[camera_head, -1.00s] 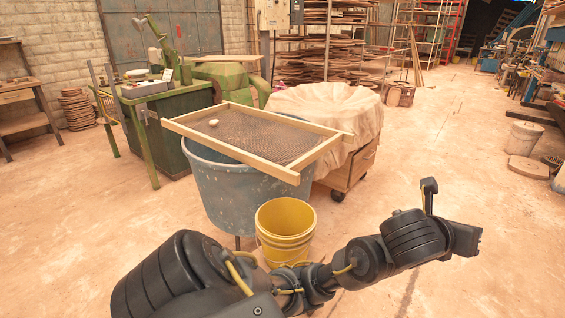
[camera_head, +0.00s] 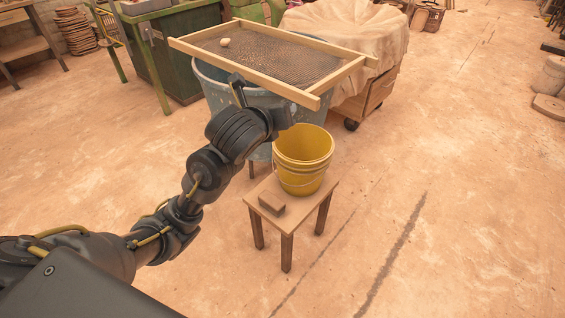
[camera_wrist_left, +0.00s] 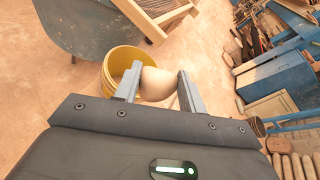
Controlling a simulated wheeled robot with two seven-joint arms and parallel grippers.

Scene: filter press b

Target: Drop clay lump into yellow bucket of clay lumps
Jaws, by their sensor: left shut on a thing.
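The yellow bucket (camera_head: 302,160) stands upright on a small wooden stool (camera_head: 318,197); its inside bottom is not visible to me. The bucket also shows in the left wrist view (camera_wrist_left: 118,62), beyond the left finger. My left gripper (camera_head: 262,100) is just left of and above the bucket rim in the head view. It is shut on a pale clay lump (camera_wrist_left: 157,84), which sits between the two fingers in the left wrist view. I cannot make out that lump in the head view. Another pale lump (camera_head: 224,42) lies on the mesh sieve. My right gripper is not in view.
The wood-framed sieve (camera_head: 270,62) lies across a large blue-grey tub (camera_head: 215,88) behind the bucket. A small brown block (camera_head: 272,203) sits on the stool's front left. A cloth-covered wheeled cart (camera_head: 365,95) stands behind right.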

